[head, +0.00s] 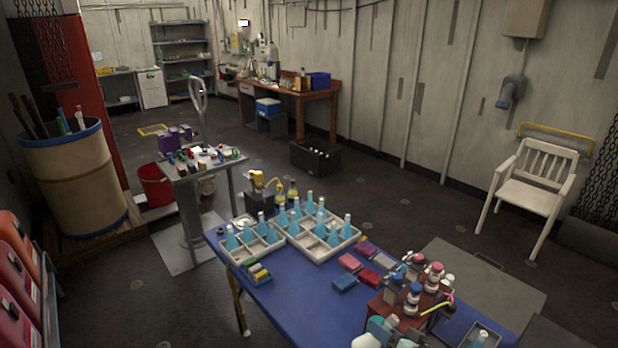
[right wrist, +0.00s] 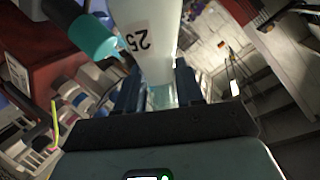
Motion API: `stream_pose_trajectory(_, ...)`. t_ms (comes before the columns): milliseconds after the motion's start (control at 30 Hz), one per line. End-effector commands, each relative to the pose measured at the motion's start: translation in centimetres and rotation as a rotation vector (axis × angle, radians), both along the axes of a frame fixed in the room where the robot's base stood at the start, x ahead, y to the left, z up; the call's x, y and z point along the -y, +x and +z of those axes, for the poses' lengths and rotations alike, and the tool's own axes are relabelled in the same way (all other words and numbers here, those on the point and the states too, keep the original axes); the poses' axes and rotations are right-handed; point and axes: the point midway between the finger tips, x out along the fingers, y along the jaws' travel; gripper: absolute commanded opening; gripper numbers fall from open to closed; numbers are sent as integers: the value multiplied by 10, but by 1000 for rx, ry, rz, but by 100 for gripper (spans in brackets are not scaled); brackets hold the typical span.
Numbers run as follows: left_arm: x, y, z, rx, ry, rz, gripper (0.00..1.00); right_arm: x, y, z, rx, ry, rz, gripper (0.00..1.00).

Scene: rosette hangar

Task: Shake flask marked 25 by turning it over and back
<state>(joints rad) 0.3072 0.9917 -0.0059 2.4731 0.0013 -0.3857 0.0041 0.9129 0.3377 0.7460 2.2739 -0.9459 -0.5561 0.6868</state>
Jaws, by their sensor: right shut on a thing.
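The flask marked 25 (right wrist: 160,30) is in the right wrist view, clear with a white label whose number reads upside down there. My right gripper (right wrist: 158,90) is shut on the flask, one dark blue finger on each side. The flask's far end is cut off by the frame, and its tilt in the room is hard to tell. In the head view a teal and white part of my right arm shows at the bottom edge. My left gripper is not in view.
On the blue table (head: 300,300), compartment trays (head: 318,258) hold several blue flasks. A red rack (head: 385,312) of capped bottles stands close to my right arm, with a yellow-green strip beside it. Red, pink and blue blocks lie mid-table. A grey tray (head: 497,345) is at lower right.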

Motion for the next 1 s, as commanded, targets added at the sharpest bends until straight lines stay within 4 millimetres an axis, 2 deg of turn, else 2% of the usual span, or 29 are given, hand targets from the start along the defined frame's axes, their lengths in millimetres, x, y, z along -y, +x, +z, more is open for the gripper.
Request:
stream_pose_trajectory(200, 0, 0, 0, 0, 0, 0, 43, 1, 1, 0, -75, 251, 0, 0)
stream_pose_trajectory(467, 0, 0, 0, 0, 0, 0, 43, 0, 1, 0, -123, 405, 0, 0)
stream_pose_trajectory(700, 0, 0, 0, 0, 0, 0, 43, 0, 1, 0, -228, 741, 1, 0)
stream_pose_trajectory(867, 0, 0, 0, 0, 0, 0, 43, 0, 0, 1, -264, 858, 1, 0)
stream_pose_trajectory(1000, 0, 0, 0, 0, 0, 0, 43, 0, 0, 0, -337, 1086, 2, 0)
